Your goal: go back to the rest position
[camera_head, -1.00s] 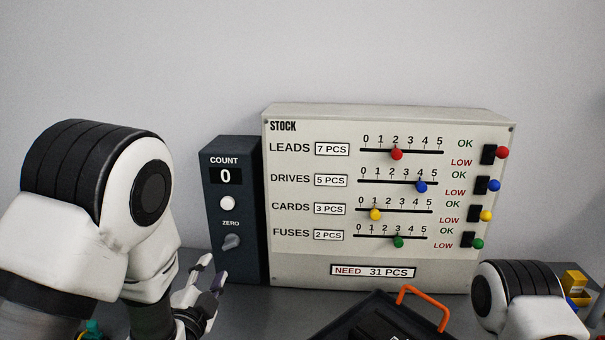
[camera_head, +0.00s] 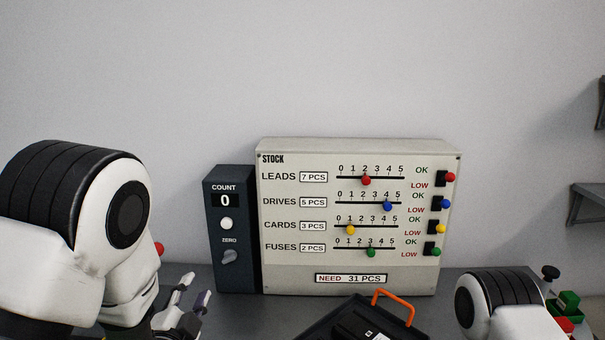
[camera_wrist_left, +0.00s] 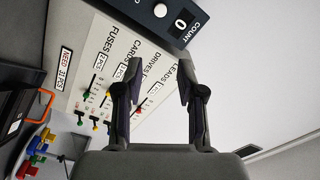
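My left gripper (camera_head: 187,303) is low at the left of the head view, in front of and below the dark count box (camera_head: 231,275). Its two fingers are apart with nothing between them. In the left wrist view the left gripper (camera_wrist_left: 160,80) also shows open and empty, with the stock board (camera_wrist_left: 105,50) beyond it. My right arm shows at the lower right of the head view, but its gripper is out of the picture.
The stock board (camera_head: 300,284) stands against the wall beside the count box, which reads 0. A black tray with an orange handle (camera_head: 393,296) sits in front. Green and red parts (camera_head: 569,303) lie at the far right. A wall shelf (camera_head: 588,205) shows at the right edge.

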